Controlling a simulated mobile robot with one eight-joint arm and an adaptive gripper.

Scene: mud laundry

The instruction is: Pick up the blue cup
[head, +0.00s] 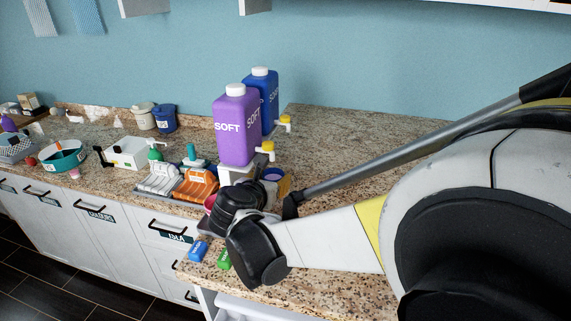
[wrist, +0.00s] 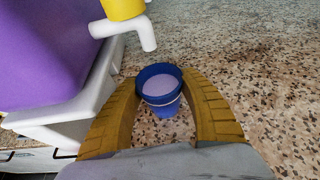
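The blue cup (wrist: 158,107) stands upright on the speckled counter in the wrist view, with a pale lilac surface inside its rim. My gripper (wrist: 159,78) is open, its two yellow-brown fingers on either side of the cup. A gap shows on the right; the left finger looks very close to the rim, and I cannot tell whether it touches. In the head view, my arm's dark wrist joints (head: 241,207) partly hide this spot, and only bits of blue and yellow show beside them.
A purple SOFT bottle (head: 236,125) on a white stand is just left of my gripper, its yellow-and-white tap (wrist: 128,27) jutting over near the cup. A blue bottle (head: 262,88) stands behind. Small blue (head: 198,249) and green (head: 224,260) items lie near the front edge. Counter right of the cup is clear.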

